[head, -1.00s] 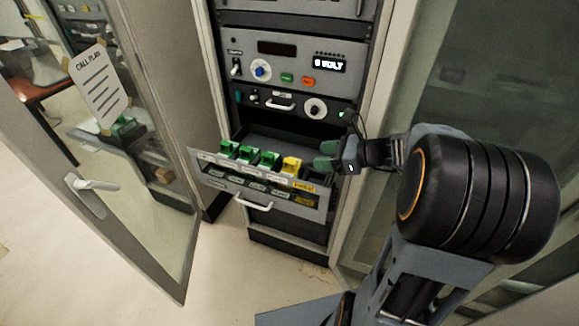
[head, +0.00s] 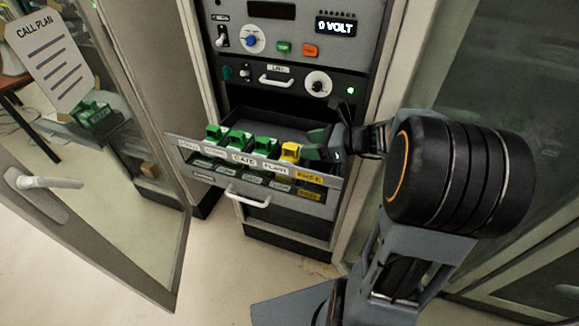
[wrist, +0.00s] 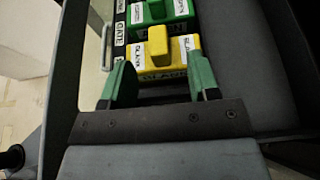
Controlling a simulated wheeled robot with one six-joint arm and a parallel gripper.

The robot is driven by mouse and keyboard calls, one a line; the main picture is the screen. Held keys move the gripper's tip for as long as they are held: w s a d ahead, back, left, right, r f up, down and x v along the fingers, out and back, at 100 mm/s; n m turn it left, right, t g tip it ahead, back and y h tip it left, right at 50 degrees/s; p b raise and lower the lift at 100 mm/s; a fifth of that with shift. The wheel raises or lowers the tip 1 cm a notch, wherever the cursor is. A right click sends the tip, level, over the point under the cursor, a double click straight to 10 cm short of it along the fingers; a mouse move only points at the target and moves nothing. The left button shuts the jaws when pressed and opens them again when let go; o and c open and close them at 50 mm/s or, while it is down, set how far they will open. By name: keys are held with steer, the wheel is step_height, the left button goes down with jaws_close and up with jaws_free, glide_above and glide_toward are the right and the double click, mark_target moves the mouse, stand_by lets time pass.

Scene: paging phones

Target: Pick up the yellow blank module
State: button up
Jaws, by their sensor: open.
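The yellow blank module (head: 290,152) sits at the right end of a row of modules in the pulled-out drawer (head: 250,187). In the wrist view the yellow module (wrist: 160,55) has a raised grip on top and white labels. My gripper (head: 318,146) is just right of it in the head view. In the wrist view my gripper (wrist: 160,85) is open, its green fingers at the near side of the yellow module, with nothing held between them. The right finger looks close to the module's side; I cannot tell if it touches.
Several green modules (head: 240,141) stand left of the yellow one; the nearest green module (wrist: 158,12) is directly beyond it. The drawer has a front handle (head: 247,196). An open cabinet door (head: 100,190) stands left, and the rack's control panel (head: 290,85) rises above.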

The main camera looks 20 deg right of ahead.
mark_target(293, 146)
steer(key=x, duration=0.6)
steer(key=shift+a+f+p, duration=0.1)
steer(key=shift+a+p, duration=0.15)
steer(key=shift+p, duration=0.05)
jaws_close()
